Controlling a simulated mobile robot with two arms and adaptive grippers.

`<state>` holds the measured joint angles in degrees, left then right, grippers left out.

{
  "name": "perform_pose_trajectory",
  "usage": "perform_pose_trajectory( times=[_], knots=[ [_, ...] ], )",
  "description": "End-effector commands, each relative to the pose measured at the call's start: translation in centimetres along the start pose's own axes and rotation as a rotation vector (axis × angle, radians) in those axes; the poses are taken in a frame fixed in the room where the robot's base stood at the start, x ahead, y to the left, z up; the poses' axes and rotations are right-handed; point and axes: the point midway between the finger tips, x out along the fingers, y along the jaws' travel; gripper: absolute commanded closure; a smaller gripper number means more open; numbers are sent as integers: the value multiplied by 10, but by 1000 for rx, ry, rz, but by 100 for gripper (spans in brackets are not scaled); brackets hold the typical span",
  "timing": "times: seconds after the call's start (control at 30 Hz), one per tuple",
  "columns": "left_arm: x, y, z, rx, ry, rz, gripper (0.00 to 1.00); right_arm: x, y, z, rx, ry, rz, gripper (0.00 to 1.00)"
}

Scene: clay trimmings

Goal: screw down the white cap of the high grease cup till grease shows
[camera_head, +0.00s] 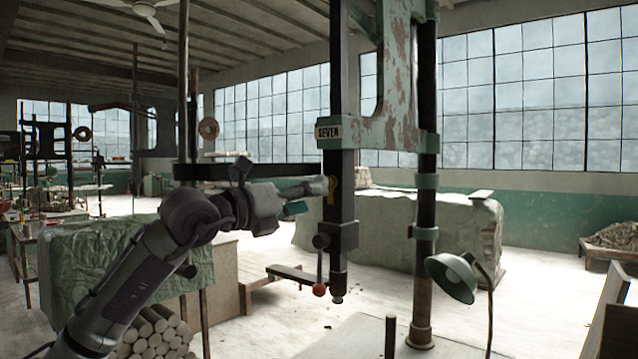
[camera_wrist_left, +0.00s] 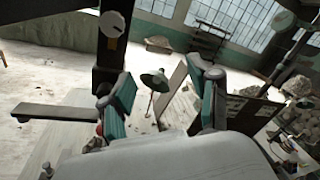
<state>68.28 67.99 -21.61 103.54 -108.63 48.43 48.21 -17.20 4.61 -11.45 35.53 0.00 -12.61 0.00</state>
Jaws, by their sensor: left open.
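In the left wrist view a round white cap (camera_wrist_left: 112,24) with a dark mark sits on the dark upright column, near the top of the picture. In the head view a small yellow-brown fitting (camera_head: 333,182) shows on the dark column (camera_head: 341,110) below the SEVEN plate; I cannot make out the white cap there. My left gripper (camera_head: 308,198) is open beside this column, and its fingers point towards it. In the left wrist view my gripper (camera_wrist_left: 160,78) has nothing between its fingers. The cap lies beyond the left-hand finger, apart from it. No grease can be made out. My right gripper is not in view.
A red-knobbed lever (camera_head: 319,289) hangs low on the column. A green lamp (camera_head: 453,278) stands to the right, by a second post (camera_head: 426,210). A horizontal dark bar (camera_head: 240,171) runs behind my arm. Covered clay blocks (camera_head: 455,232) stand behind.

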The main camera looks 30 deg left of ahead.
Motion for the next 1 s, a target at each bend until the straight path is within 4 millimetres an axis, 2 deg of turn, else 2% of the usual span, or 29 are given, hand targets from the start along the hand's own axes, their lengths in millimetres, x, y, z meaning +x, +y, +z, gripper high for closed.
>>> perform_pose_trajectory(
  times=[0.03, 0.1, 0.27, 0.37, 0.8, 1.0],
  knots=[
    [-14, 12, 23, 18, -35, 73, 39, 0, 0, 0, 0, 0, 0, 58],
    [-26, 24, 40, 29, -62, 142, 39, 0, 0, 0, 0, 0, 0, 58],
    [-28, 33, 53, 30, -78, 192, 39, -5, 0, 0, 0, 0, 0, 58],
    [-15, 34, 55, 29, -75, 190, 39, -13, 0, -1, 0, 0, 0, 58],
    [74, 48, 63, 29, -74, 186, 39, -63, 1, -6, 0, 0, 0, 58],
    [96, 54, 63, 31, -75, 187, 39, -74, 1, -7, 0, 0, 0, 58]
  ],
)
